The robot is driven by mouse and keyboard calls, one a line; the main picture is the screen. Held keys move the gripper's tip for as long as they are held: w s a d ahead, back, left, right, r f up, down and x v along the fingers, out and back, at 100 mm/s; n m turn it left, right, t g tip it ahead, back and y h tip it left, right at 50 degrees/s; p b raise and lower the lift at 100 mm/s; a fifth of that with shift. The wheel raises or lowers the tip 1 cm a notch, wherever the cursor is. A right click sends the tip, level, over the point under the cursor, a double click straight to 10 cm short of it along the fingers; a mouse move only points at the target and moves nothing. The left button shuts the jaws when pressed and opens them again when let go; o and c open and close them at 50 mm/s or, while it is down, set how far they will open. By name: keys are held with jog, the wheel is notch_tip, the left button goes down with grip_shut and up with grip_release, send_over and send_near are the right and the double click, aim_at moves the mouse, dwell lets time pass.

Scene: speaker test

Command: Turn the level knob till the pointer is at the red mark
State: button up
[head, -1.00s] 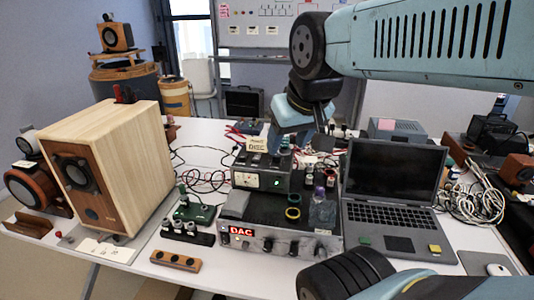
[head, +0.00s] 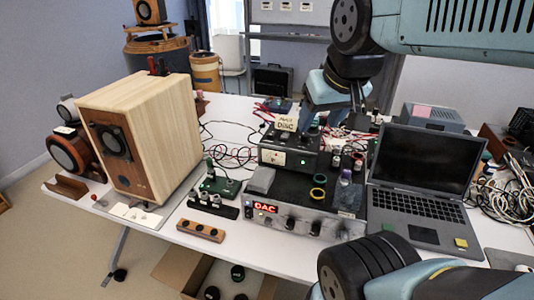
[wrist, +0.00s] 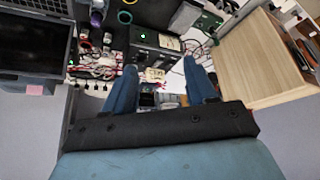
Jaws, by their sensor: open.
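I cannot tell which knob is the level knob; pointer and red mark are too small to make out. My gripper (wrist: 160,64) is open, with two blue fingers apart and nothing seen between them. In the head view it is by the box's back, near a small lettered card (head: 286,123).
A wooden speaker (head: 170,130) stands left and an open laptop (head: 425,160) right. Rings and a bottle (head: 344,188) sit on the DAC unit. Loose cables lie behind. A wooden block (head: 200,231) lies by the front edge. An open carton (head: 185,270) is below.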

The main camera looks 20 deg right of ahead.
jog(key=shift+c, duration=0.2)
jog(key=n+g, duration=0.6)
send_over(305, 138)
jog(key=w, duration=0.1)
notch_tip(305, 138, down, 4)
jog(key=f, duration=1.3)
jog(key=shift+w+d+f, duration=0.15)
jog(key=shift+d+f, duration=0.1)
grip_shut()
